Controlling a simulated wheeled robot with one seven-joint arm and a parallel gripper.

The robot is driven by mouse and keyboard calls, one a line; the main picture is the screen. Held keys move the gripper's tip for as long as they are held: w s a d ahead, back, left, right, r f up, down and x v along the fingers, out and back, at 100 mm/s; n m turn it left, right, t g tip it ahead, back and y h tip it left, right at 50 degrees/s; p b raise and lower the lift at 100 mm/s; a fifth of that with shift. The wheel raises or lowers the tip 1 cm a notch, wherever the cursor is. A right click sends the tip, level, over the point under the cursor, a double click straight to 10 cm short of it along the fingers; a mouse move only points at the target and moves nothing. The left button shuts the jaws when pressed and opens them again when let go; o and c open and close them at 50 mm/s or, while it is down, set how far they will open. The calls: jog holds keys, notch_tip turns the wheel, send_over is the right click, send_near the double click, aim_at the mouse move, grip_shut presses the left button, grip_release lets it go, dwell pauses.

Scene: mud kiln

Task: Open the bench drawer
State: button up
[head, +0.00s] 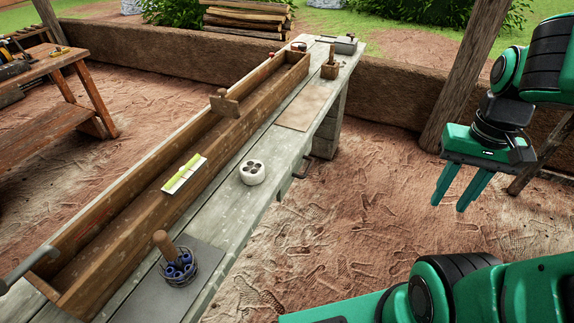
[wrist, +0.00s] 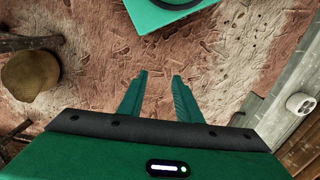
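The long wooden bench (head: 228,235) runs from the lower left to the top middle in the head view. A dark handle (head: 302,168) shows on its right side below the top, by the drawer. The drawer front is seen very edge-on, and I cannot tell how far it stands out. My gripper (head: 448,207) hangs in the air to the right of the bench, well apart from the handle. Its two green fingers point down and are spread with nothing between them. The fingers also show in the wrist view (wrist: 160,75) over bare ground, with the bench edge at right.
On the bench are a long wooden trough (head: 150,208), a white round holder (head: 253,172), a wire basket with blue items (head: 178,268) and a yellow-green level (head: 184,174). A wooden post (head: 467,75) stands behind my gripper. The ground between bench and gripper is clear.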

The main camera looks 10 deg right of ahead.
jog(key=shift+d, duration=0.25)
jog(key=o, duration=0.9)
jog(key=shift+s+r, duration=0.2)
jog(key=shift+s, duration=0.3)
jog(key=shift+c, duration=0.2)
jog(key=o, duration=0.5)
jog(key=shift+w+d+f, duration=0.1)
jog(key=shift+w, duration=0.05)
jog(key=shift+o, duration=1.4)
jog(key=w+f+m, duration=0.1)
jog(key=w+f, duration=0.2)
jog(key=w, duration=0.2)
jog(key=shift+a+f+g+y, duration=0.15)
jog(key=shift+a+g+y, duration=0.15)
jog(key=m+t+y, duration=1.2)
jog(key=m+y, duration=0.2)
jog(key=m, duration=0.4)
send_near(309, 167)
jog(key=x, duration=1)
jog(key=shift+w+f, duration=0.1)
jog(key=shift+f, duration=0.25)
